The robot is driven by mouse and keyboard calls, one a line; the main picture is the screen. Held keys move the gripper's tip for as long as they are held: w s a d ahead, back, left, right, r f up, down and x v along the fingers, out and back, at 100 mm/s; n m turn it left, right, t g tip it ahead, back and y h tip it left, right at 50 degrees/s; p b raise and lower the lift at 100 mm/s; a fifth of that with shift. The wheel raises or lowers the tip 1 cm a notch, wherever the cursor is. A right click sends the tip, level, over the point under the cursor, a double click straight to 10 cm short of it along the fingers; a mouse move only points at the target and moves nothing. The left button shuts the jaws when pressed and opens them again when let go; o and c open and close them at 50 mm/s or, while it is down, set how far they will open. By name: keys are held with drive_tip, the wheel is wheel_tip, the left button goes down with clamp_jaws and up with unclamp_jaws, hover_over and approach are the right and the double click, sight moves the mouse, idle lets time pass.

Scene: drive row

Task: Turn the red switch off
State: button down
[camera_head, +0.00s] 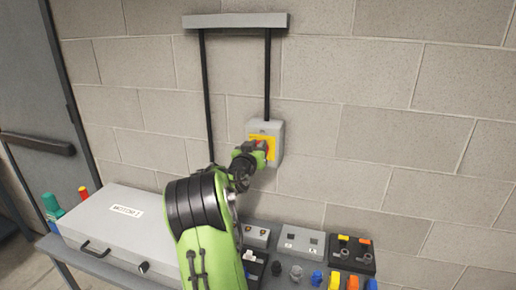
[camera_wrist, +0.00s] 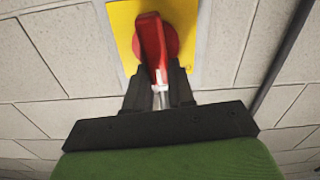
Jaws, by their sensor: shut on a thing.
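The red switch (camera_wrist: 151,38) is a rotary handle on a yellow plate (camera_wrist: 124,14), seen at the top of the wrist view. In the head view the yellow plate (camera_head: 270,143) sits on a grey box (camera_head: 265,127) on the block wall, mostly behind my gripper. My gripper (camera_wrist: 160,75) is at the switch, with its two dark fingers shut on the lower end of the red handle. In the head view my gripper (camera_head: 257,152) hides most of the red handle. The handle stands nearly upright in the wrist view, leaning slightly.
Two dark conduits (camera_head: 267,75) run down the wall from a grey channel (camera_head: 235,20). Below is a bench with a grey case (camera_head: 125,228), switch boxes (camera_head: 302,241) and several coloured small parts. A grey door (camera_head: 35,95) is at the left. The wall right of the switch is clear.

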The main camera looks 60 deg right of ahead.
drive_tip(key=shift+w+a+f+n+b, duration=0.1)
drive_tip(key=shift+w+f+n, duration=0.3)
drive_tip(key=shift+n, duration=2.4)
drive_tip(key=shift+w+a+f+n+b, duration=0.1)
drive_tip(key=shift+w+f+n, duration=0.25)
drive_tip(key=shift+n, duration=2.45)
drive_tip(key=shift+w+f+n+b, duration=0.1)
drive_tip(key=shift+w+f+n, duration=0.3)
drive_tip(key=shift+n, duration=2.4)
drive_tip(key=c, duration=1)
unclamp_jaws()
drive_tip(key=shift+d+f, duration=0.1)
drive_tip(key=shift+f, duration=0.05)
drive_tip(key=shift+o, duration=0.2)
